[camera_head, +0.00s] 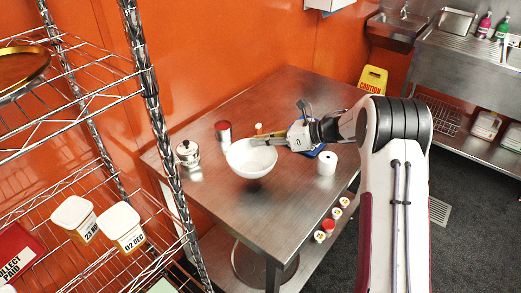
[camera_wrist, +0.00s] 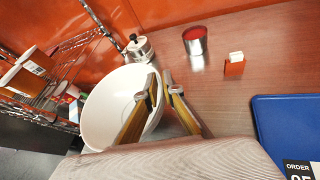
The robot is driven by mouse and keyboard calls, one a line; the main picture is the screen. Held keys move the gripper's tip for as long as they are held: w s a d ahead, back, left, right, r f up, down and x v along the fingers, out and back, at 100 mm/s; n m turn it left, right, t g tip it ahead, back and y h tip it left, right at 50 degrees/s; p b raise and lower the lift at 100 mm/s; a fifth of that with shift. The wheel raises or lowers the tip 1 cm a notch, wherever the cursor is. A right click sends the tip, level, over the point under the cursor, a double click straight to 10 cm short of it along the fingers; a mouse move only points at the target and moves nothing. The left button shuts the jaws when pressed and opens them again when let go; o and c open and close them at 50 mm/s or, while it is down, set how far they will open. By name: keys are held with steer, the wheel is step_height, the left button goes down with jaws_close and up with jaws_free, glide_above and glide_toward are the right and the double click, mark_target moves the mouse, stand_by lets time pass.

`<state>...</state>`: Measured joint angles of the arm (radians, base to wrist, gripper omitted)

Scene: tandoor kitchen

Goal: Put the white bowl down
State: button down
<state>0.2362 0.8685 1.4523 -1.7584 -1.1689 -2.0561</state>
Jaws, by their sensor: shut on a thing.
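The white bowl (camera_head: 250,160) is over the left part of the steel table (camera_head: 270,113) in the head view. In the wrist view the white bowl (camera_wrist: 108,98) fills the left middle and looks tilted in that picture. My gripper (camera_head: 265,142) reaches in from the right and is shut on the bowl's right rim. In the wrist view my gripper's fingers (camera_wrist: 162,98) lie on both sides of the rim. I cannot tell whether the bowl's base touches the table. The gripper partly hides the bowl's right side.
A metal pot with a lid (camera_head: 188,153) stands left of the bowl, and a red-topped can (camera_head: 223,131) behind it. A wire shelf (camera_head: 95,100) stands at left. The table's front is clear.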

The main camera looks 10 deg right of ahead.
mark_target(261, 150)
steer(key=shift+f, duration=1.8)
steer(key=shift+f, duration=0.1)
steer(key=c, duration=2.2)
jaws_free()
steer(key=shift+v, duration=6.05)
